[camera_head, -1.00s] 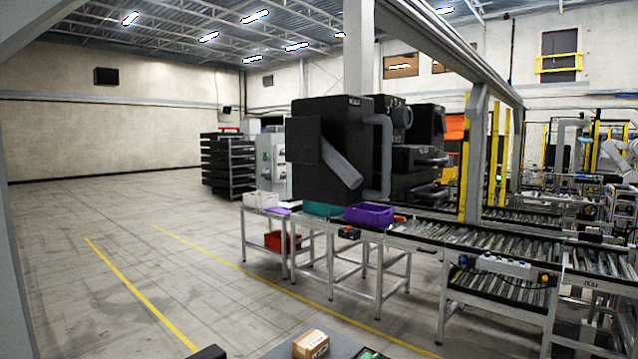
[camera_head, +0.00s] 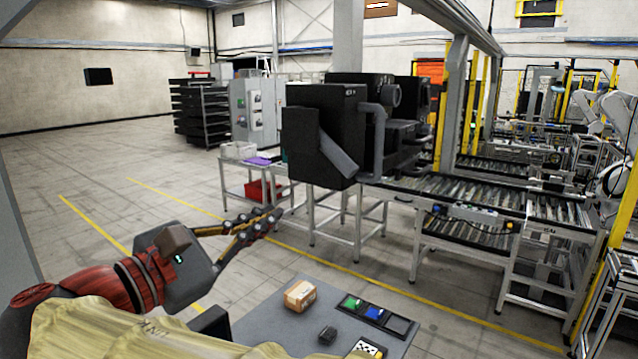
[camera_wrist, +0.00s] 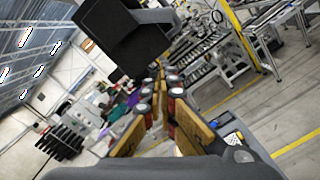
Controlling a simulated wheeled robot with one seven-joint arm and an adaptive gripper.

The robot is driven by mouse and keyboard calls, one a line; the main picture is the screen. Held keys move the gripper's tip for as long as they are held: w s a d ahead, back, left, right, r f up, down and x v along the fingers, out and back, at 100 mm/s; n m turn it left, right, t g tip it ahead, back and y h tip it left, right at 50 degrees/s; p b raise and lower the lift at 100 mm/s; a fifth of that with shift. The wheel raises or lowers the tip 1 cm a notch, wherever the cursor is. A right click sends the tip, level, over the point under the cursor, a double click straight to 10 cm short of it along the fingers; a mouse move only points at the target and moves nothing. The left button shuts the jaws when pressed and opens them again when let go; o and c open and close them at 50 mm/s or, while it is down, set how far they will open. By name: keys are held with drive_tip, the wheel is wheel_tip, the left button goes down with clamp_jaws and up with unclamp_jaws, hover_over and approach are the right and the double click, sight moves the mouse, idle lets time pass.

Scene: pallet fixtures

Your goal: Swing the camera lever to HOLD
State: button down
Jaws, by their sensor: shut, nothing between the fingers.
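No lever marked HOLD can be made out in either view. A large black machine (camera_head: 310,120) stands ahead of me by the conveyor, with a slanted grey arm (camera_head: 336,156) on its front and a curved grey pipe (camera_head: 379,135) on its right. I cannot tell whether either is the camera lever. My gripper (camera_head: 277,214) reaches in from the lower left of the head view, shut and empty, in front of and below the black machine. In the wrist view its fingers (camera_wrist: 160,75) point toward a dark block-like shape (camera_wrist: 120,35) at the top.
My deck carries a cardboard box (camera_head: 300,295), a small black block (camera_head: 327,335) and a tray with green and blue items (camera_head: 363,309). A roller conveyor (camera_head: 460,200) runs to the right. A grey cabinet (camera_head: 255,108) stands behind the machine. Open floor lies left.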

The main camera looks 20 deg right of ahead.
sight(336, 155)
drive_tip(key=shift+w, duration=0.1)
drive_tip(key=x, duration=1)
drive_tip(key=r, duration=0.1)
drive_tip(key=s+d+r, duration=0.1)
drive_tip(key=d+r, duration=0.1)
drive_tip(key=shift+s, duration=0.3)
drive_tip(key=shift+w, duration=0.1)
drive_tip(key=shift+d+r+p, duration=0.1)
drive_tip(key=shift+d+p, duration=0.05)
drive_tip(key=shift+p, duration=0.2)
